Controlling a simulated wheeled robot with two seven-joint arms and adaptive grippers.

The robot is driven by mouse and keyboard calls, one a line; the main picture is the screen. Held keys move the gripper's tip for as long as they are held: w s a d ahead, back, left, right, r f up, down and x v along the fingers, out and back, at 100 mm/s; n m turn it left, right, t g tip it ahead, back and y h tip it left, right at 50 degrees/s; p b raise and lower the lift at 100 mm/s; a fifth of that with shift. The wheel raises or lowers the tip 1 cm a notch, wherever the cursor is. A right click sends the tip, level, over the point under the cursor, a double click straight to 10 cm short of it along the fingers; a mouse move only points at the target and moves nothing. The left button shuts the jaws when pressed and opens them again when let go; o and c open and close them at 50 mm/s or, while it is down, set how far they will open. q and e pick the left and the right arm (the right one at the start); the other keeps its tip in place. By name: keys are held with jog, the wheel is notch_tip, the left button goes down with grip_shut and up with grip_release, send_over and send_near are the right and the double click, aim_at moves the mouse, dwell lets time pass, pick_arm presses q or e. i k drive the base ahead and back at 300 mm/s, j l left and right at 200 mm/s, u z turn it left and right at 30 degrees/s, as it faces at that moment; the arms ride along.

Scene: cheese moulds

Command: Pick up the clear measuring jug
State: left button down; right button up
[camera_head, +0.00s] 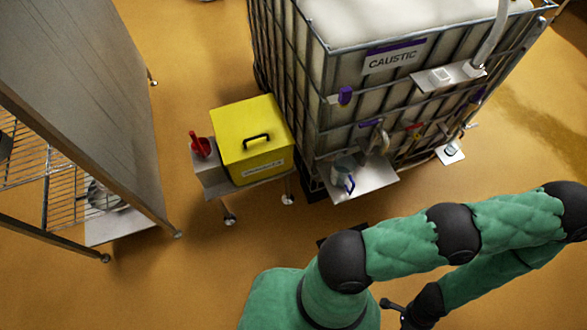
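A clear jug with a blue handle (344,175) stands on a small steel shelf (368,190) at the lower front of the caustic tank. It is small in the view, and I cannot make out any markings on it. My green, padded arm crosses the lower right, well apart from the jug. A small dark part (393,304) at the bottom may be the end of my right gripper, but its fingers cannot be made out. My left gripper is not in view.
The caged tank (292,75) labelled CAUSTIC fills the upper middle. A steel rack (95,110) is at left. Orange floor between is clear.

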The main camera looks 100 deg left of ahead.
aim_at(344, 166)
jog(key=u, duration=2.95)
jog(key=z, duration=3.6)
jog(key=u, duration=3.6)
